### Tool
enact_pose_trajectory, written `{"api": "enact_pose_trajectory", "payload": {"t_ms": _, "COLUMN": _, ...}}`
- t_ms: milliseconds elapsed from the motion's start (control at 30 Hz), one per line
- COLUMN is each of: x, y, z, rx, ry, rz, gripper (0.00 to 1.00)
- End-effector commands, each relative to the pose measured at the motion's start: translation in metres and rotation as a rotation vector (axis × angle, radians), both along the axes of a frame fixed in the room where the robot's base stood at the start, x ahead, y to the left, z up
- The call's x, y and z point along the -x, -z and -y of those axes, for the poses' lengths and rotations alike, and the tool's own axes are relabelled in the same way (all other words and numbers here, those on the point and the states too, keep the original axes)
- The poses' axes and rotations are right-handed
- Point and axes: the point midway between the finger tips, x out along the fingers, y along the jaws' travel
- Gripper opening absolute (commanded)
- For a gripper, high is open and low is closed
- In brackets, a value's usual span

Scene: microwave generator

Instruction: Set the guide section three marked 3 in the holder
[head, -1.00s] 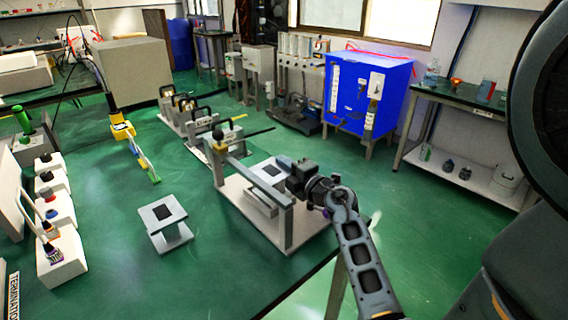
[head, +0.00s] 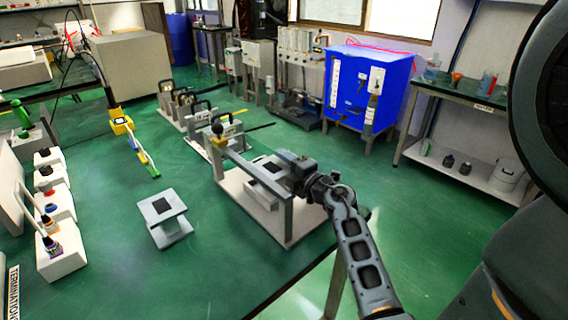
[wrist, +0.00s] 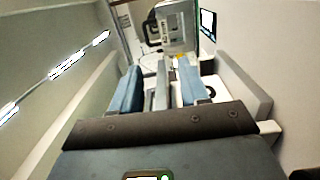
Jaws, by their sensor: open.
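Several guide sections with black handles stand in a row on the green table; the nearest guide section (head: 222,140) is just behind a white frame. I cannot read which is marked 3. The white frame (head: 268,218), with an upper bar and a base plate, looks like the holder, but I cannot be sure. My gripper (head: 286,158) is at the frame's right side, above a small block with a dark top (head: 264,170). In the wrist view my gripper (wrist: 160,82) has its two blue fingers apart, with pale bars showing between and beyond them. A handled metal part (wrist: 174,28) shows ahead.
A small white stand with a dark square (head: 163,212) stands left of the frame. White blocks with coloured knobs (head: 58,215) line the left edge. A blue cabinet (head: 362,92) stands beyond.

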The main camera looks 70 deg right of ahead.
Motion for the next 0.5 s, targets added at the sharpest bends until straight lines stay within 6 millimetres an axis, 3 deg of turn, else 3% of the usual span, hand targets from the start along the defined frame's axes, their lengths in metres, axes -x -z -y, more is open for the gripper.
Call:
{"api": "enact_pose_trajectory", "payload": {"t_ms": 233, "x": 0.006, "y": 0.001, "z": -0.004, "rx": -0.002, "ry": 0.001, "rz": -0.001, "gripper": 0.45}}
{"api": "enact_pose_trajectory", "payload": {"t_ms": 500, "x": 0.041, "y": 0.001, "z": -0.028, "rx": -0.001, "ry": 0.0, "rz": -0.002, "gripper": 0.45}}
